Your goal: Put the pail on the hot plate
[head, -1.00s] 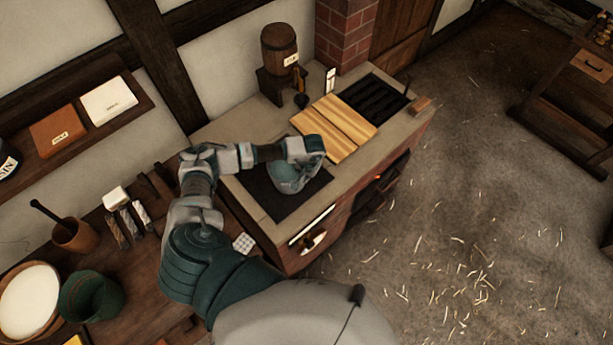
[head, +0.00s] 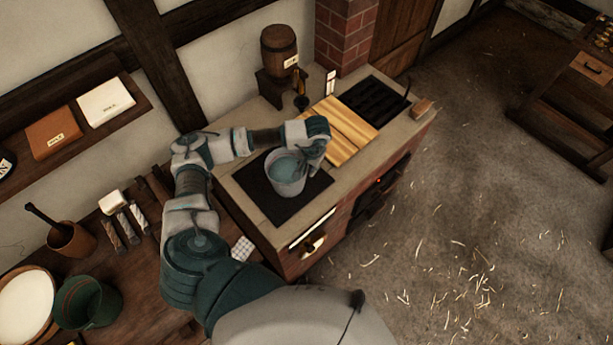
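The grey-teal pail (head: 285,178) is upright over the dark square hot plate (head: 270,206) at the near left end of the brick stove. Its open top faces up, and its base appears to rest on the plate. My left gripper (head: 310,165) is at the pail's right rim, with its fingers pointing down. It overlaps the rim in the picture; whether its fingers are closed on it I cannot tell. My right gripper is not in view.
Wooden boards (head: 340,130) lie on the stove right behind the pail, before a black grate (head: 374,100). A small barrel (head: 279,48) stands at the back. A dark green bucket (head: 88,303) and a white-filled tub (head: 25,305) stand on the left bench.

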